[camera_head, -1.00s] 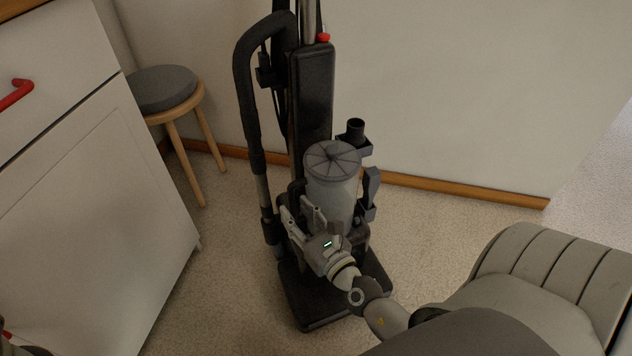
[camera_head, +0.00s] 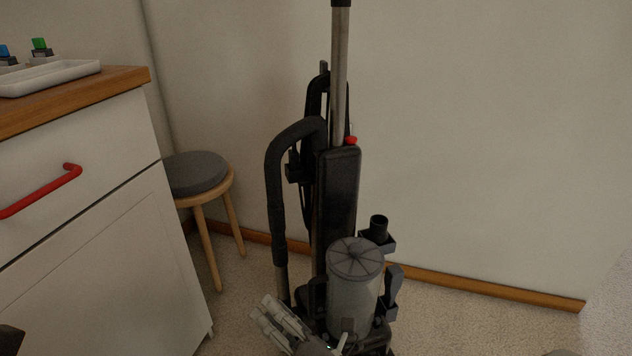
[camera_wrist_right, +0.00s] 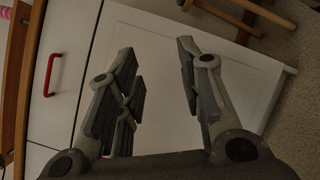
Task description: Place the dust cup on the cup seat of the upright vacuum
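The dust cup (camera_head: 354,296) is a translucent grey cylinder with a ribbed grey lid. It stands upright, low on the front of the black upright vacuum (camera_head: 338,195). The cup seat under it is hidden by the cup and my arm, so how it sits there cannot be seen. My right gripper (camera_head: 264,309) is left of the cup's lower part, its fingers pointing left, away from the cup. In the right wrist view the gripper (camera_wrist_right: 156,52) is open and empty, with the white cabinet beyond its fingers.
A white cabinet (camera_head: 100,250) with a red handle (camera_head: 42,192) stands at left. A white tray (camera_head: 50,78) lies on its wooden top. A stool (camera_head: 195,174) with a grey seat is behind, between cabinet and vacuum. The wall is close behind.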

